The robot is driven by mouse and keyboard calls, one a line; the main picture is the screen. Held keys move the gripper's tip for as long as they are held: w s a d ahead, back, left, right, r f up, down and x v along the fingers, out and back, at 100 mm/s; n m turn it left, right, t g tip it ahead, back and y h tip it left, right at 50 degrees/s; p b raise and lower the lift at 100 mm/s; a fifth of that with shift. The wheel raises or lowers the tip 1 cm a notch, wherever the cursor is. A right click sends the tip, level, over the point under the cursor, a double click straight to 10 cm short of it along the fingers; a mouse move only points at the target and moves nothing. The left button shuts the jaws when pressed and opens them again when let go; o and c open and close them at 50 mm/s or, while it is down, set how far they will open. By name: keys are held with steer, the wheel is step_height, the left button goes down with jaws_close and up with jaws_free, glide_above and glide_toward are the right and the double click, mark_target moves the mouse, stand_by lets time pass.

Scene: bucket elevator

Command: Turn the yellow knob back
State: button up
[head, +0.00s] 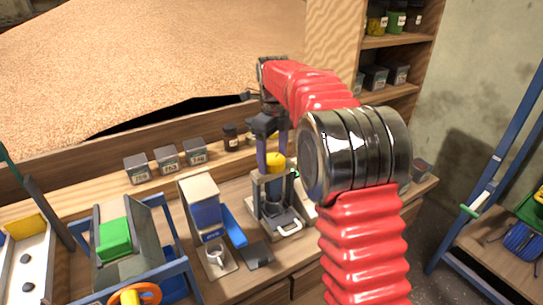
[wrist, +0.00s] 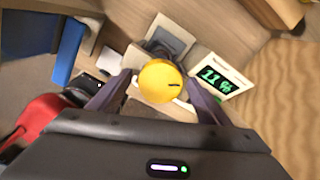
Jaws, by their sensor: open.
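The yellow knob (wrist: 161,82) is round with a short dark mark near its right edge. It sits on top of a small bench device (head: 272,195) with a grey frame, seen in the head view, where the knob (head: 276,160) shows beside my fingers. My gripper (wrist: 158,95) is open, with one dark finger on each side of the knob in the wrist view. I cannot tell whether the fingers touch it. In the head view my gripper (head: 270,150) points down over the device, and my red arm hides part of its right side.
A display (wrist: 216,78) with green digits, seemingly "11 %", lies beside the knob. A blue and white dispenser (head: 205,212) with a cup (head: 216,257) stands to the left. Several small labelled boxes (head: 166,159) line the ledge behind. A grain heap (head: 160,60) fills the back.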

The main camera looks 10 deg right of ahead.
steer(key=shift+c, duration=0.4)
steer(key=c, duration=0.9)
steer(key=shift+a, duration=0.4)
steer(key=shift+c, duration=0.4)
steer(key=shift+d, duration=0.25)
